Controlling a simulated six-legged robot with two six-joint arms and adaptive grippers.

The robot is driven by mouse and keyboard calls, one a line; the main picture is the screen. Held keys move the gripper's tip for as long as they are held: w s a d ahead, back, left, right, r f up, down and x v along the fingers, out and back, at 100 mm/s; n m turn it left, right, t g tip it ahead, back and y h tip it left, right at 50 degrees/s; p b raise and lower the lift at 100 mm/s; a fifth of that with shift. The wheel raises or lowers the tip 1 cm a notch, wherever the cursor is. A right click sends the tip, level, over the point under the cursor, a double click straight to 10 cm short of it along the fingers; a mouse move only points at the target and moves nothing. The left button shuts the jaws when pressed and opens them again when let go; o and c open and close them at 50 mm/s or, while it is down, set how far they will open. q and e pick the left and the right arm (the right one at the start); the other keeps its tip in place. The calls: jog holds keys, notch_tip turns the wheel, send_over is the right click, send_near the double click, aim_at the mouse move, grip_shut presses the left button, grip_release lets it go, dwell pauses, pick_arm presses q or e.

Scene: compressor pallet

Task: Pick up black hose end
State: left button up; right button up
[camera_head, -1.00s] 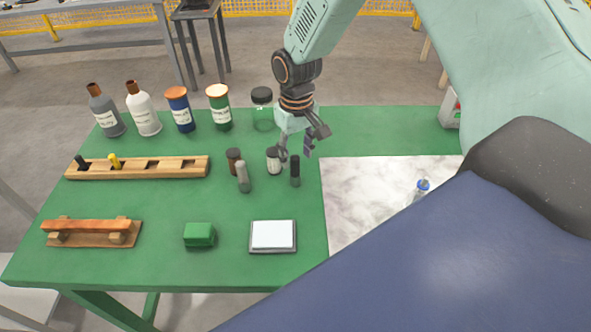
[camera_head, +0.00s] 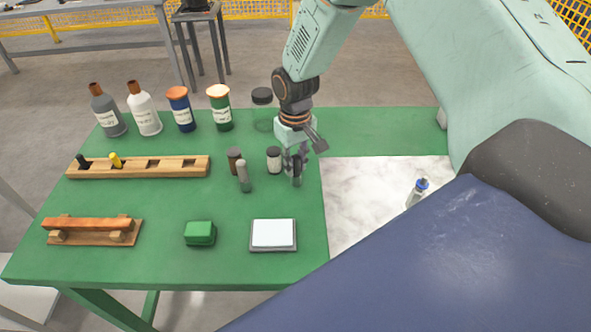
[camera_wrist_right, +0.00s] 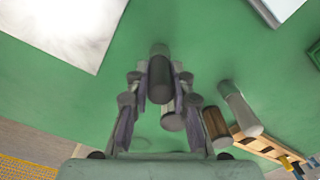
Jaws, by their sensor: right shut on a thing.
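The black hose end (camera_wrist_right: 160,82) is a small upright dark cylinder with a grey lower part, standing near the right edge of the green table top. My right gripper (camera_head: 296,165) reaches down onto it from above, its fingers shut around it. In the right wrist view my right gripper (camera_wrist_right: 159,95) has a finger on each side of the dark cylinder. My left gripper is not in view.
A grey cylinder (camera_head: 244,177), a brown vial (camera_head: 234,160) and a dark-capped white jar (camera_head: 273,160) stand close left. A wooden rack (camera_head: 180,167), green block (camera_head: 200,233) and white-topped plate (camera_head: 273,235) lie farther off. A marbled sheet (camera_head: 365,195) lies to the right.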

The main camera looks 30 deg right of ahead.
jog(key=shift+d, duration=0.1)
grip_shut()
jog(key=shift+w, duration=0.1)
